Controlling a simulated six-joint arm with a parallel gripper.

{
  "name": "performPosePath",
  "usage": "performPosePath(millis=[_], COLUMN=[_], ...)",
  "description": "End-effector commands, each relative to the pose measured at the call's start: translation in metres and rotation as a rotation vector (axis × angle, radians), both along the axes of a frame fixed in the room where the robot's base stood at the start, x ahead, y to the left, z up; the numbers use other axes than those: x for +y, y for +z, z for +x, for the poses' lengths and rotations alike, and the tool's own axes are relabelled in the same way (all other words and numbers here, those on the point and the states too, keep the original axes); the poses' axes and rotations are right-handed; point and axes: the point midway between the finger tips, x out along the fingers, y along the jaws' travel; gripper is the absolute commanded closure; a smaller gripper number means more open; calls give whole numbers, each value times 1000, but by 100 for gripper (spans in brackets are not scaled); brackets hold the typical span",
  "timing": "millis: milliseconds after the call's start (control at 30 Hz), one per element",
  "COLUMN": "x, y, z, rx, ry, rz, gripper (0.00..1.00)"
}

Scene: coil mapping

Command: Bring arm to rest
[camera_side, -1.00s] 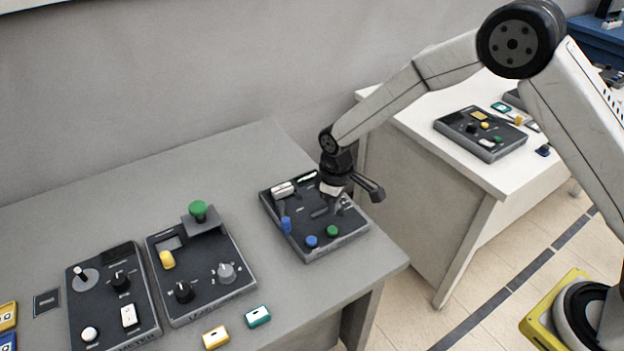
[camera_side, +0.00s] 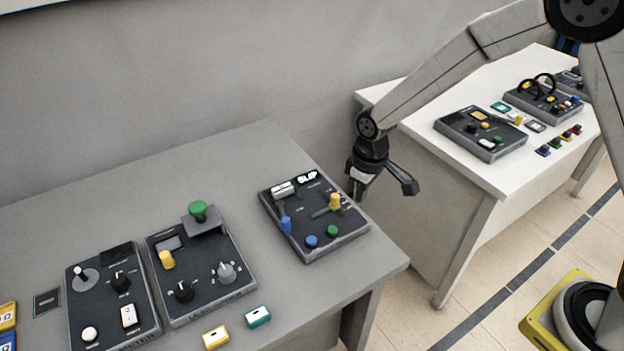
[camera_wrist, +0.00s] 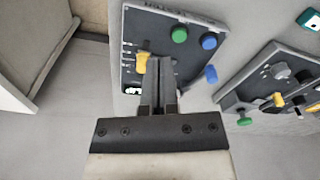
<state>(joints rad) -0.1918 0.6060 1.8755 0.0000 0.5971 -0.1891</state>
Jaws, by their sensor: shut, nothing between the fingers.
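My gripper (camera_side: 358,190) is in the air at the right edge of the grey table, beside the right-hand control panel (camera_side: 346,226) in the side view. In the wrist view my gripper's fingers (camera_wrist: 159,62) are together with nothing between them, and they cover part of the panel. The panel carries a yellow-topped lever (camera_side: 335,201), a blue lever (camera_side: 286,225), a blue button (camera_side: 311,241) and a green button (camera_side: 332,231). The yellow top also shows in the wrist view (camera_wrist: 141,62), just left of the fingers.
Two more panels, a middle one (camera_side: 222,248) and a left one (camera_side: 103,308), lie on the grey table (camera_side: 130,190). Yellow (camera_side: 215,338) and teal (camera_side: 258,316) blocks lie near its front edge. A white table (camera_side: 462,178) with panels stands behind to the right, across a floor gap.

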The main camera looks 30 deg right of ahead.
Motion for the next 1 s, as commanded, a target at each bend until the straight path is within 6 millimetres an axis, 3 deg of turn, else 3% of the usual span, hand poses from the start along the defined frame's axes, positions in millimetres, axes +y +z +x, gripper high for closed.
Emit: performPosePath(millis=[300, 700, 1000], x=[-43, -79, -86], y=[38, 59, 60], z=[-57, -137, -159], rx=[-69, -147, -166], ry=[-158, -336, -381], rz=[18, 39, 44], gripper=[100, 100, 100])
